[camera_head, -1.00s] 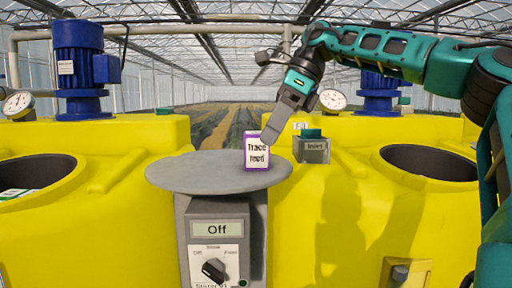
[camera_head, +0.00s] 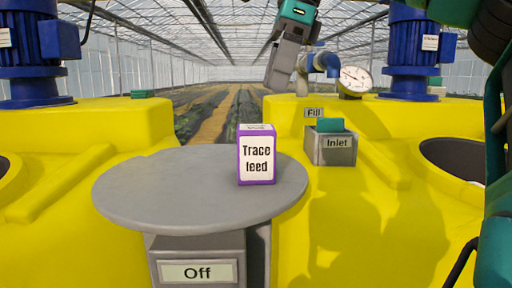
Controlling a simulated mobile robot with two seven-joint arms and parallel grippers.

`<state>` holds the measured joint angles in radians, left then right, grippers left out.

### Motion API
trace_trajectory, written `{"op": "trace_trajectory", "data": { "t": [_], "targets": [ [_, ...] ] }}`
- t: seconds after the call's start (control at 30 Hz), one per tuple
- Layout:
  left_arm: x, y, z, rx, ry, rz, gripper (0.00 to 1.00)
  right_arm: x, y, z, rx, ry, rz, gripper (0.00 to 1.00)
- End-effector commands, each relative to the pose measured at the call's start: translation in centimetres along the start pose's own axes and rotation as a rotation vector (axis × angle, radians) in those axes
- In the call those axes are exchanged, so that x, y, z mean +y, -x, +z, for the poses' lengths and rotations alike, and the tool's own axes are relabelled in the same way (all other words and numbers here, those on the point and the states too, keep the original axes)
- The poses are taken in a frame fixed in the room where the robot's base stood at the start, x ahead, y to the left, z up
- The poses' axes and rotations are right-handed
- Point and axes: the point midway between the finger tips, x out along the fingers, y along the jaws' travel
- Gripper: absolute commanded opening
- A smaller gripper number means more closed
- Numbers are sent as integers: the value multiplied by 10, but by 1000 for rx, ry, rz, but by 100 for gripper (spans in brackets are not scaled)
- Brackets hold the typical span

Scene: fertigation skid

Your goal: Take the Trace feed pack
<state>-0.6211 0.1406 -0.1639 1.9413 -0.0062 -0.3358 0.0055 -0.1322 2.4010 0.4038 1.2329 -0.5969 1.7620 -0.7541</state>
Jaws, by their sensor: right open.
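The Trace feed pack (camera_head: 257,160) is a small white box with purple edges and black lettering. It stands upright on the right part of a round grey table (camera_head: 150,192). My right gripper (camera_head: 279,82) is above and beyond the pack in the picture, fingers pointing down, apart from it and empty. My left gripper is not in view.
Yellow tanks with round openings flank the table, the right opening (camera_head: 458,160) partly behind my arm. A grey Inlet box (camera_head: 334,147) with a green top stands right of the pack. A gauge (camera_head: 355,80) and blue motors (camera_head: 410,50) stand behind. The table's left part is clear.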

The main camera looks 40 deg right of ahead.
Motion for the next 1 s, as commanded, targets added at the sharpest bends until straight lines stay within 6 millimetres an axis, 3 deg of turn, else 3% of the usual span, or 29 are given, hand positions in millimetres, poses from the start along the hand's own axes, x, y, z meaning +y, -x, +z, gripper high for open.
{"op": "trace_trajectory", "data": {
  "t": [0.17, 0.5, 0.77, 1.0],
  "targets": [
    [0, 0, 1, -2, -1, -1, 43, 2, -6, 0, 8, 5, -2, 99],
    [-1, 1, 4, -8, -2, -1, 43, 2, -63, 0, 7, 5, 0, 99],
    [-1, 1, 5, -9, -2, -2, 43, 2, -84, 2, 8, 5, -1, 99],
    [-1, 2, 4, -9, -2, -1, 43, 3, -118, 6, 8, 4, 0, 99]
  ]
}}
